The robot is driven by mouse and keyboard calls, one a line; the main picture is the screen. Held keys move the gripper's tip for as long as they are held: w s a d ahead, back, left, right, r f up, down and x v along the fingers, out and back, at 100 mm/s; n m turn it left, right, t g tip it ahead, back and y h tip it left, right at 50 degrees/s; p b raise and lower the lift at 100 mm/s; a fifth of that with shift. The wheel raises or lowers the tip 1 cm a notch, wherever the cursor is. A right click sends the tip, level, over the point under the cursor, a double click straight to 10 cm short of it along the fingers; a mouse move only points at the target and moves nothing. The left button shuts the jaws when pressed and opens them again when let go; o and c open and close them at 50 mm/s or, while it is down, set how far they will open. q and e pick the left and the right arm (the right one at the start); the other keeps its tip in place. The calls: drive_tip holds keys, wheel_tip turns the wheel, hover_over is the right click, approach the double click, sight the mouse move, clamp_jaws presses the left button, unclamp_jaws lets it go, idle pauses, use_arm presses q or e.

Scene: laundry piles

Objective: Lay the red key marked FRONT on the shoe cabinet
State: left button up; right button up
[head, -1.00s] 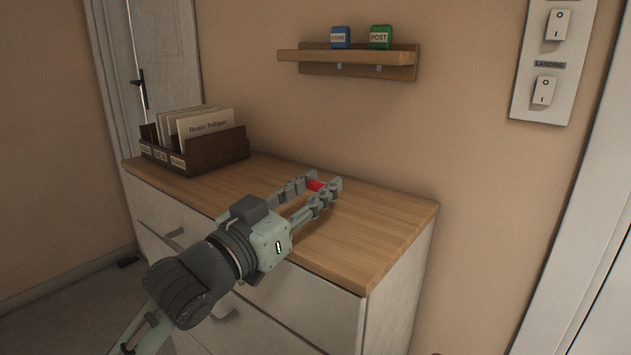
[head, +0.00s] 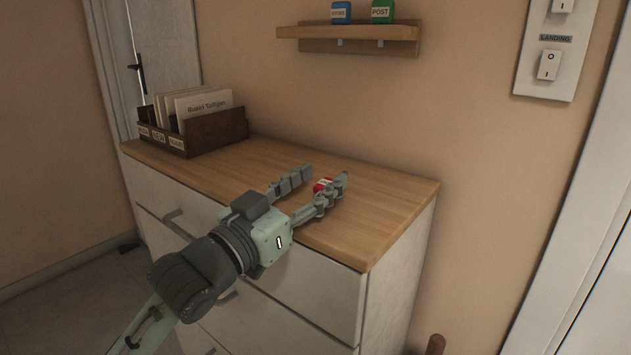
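The red key (head: 323,185) lies on the wooden top of the shoe cabinet (head: 385,205), partly hidden behind a finger of my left gripper; I cannot read its marking. My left gripper (head: 324,174) reaches over the cabinet top from the front left. Its fingers are spread apart, with the key between them close to the right finger; I cannot tell whether that finger touches it. My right gripper is not in view.
A dark letter rack (head: 215,132) with envelopes stands at the cabinet's back left. A wall shelf (head: 350,46) above holds a blue tag (head: 341,12) and a green POST tag (head: 382,11). The right part of the cabinet top is clear.

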use_arm(q)
drive_tip(key=shift+o, duration=0.3)
drive_tip(key=shift+s+a+f, duration=0.1)
drive_tip(key=shift+s+a, duration=0.1)
drive_tip(key=shift+s, duration=0.05)
drive_tip(key=v, duration=1.1)
drive_tip(key=shift+s, duration=0.2)
drive_tip(key=shift+a, duration=0.1)
